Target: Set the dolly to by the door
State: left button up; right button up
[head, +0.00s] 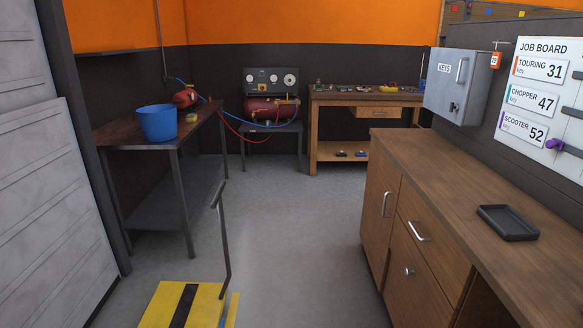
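A yellow platform with a black stripe (183,305) and a thin dark upright handle (222,240) shows at the bottom of the head view, cut off by the lower edge. It looks like the dolly, but its wheels and near part are out of view, so I cannot be sure. A large pale panelled door (45,190) stands along the left side, to the left of the platform. Neither of my grippers is in view.
A metal bench (125,136) with a blue bucket (157,123) stands at left. Wooden drawers (422,250) with a black tray (507,222) fill the right. A compressor (270,108) and workbench (365,98) stand at the back. The grey floor (290,215) between is clear.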

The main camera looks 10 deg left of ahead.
aim_at(174, 304)
jog(key=i+u, duration=0.15)
jog(key=i, duration=0.4)
jog(key=i+l+u, duration=0.2)
jog(key=i, duration=0.4)
jog(key=i+l+u, duration=0.15)
jog(key=i, duration=0.4)
